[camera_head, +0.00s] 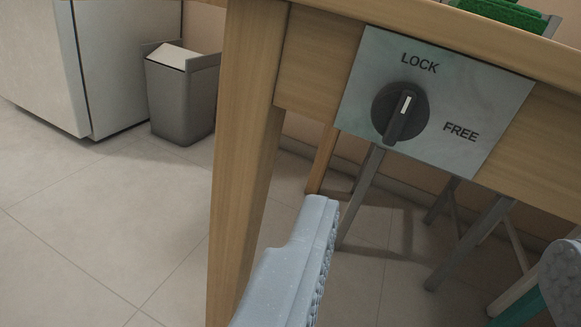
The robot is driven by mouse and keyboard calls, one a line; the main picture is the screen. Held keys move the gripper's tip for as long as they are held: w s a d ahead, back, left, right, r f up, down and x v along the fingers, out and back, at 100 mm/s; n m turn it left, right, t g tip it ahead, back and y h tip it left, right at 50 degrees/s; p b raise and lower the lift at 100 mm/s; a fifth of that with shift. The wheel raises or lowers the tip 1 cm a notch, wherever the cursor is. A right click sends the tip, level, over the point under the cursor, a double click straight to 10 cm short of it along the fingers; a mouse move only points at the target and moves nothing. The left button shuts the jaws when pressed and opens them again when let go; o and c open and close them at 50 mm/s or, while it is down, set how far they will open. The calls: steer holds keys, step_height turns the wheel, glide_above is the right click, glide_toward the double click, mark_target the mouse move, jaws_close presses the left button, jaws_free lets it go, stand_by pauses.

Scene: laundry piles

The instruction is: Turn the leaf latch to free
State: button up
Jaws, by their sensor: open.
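The leaf latch is a dark round knob (400,113) with a raised grip and a white mark. It sits on a grey plate (360,104) fixed to the wooden table's side. The plate reads LOCK above the knob and FREE to its lower right. The white mark is at the upper end of the grip, pointing up toward LOCK. My gripper (445,232) is open, with one pale ribbed finger at the lower middle and the other at the lower right edge. It appears below the knob in the picture, not touching it, with nothing between the fingers.
A wooden table leg (242,150) stands left of the plate. A green item (503,12) lies on top at the upper right. Stool-like legs (470,240) stand under the table. A grey bin (180,100) and white cabinet (45,65) are at the left; the tiled floor there is clear.

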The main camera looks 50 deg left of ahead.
mark_target(402, 120)
steer(key=b+x, duration=0.1)
steer(key=x, duration=0.3)
steer(key=b+x, duration=0.1)
steer(key=x, duration=0.4)
steer(key=b+x, duration=0.1)
steer(key=x, duration=0.3)
steer(key=shift+a+f, duration=0.25)
steer(key=shift+a, duration=0.15)
steer(key=c, duration=1)
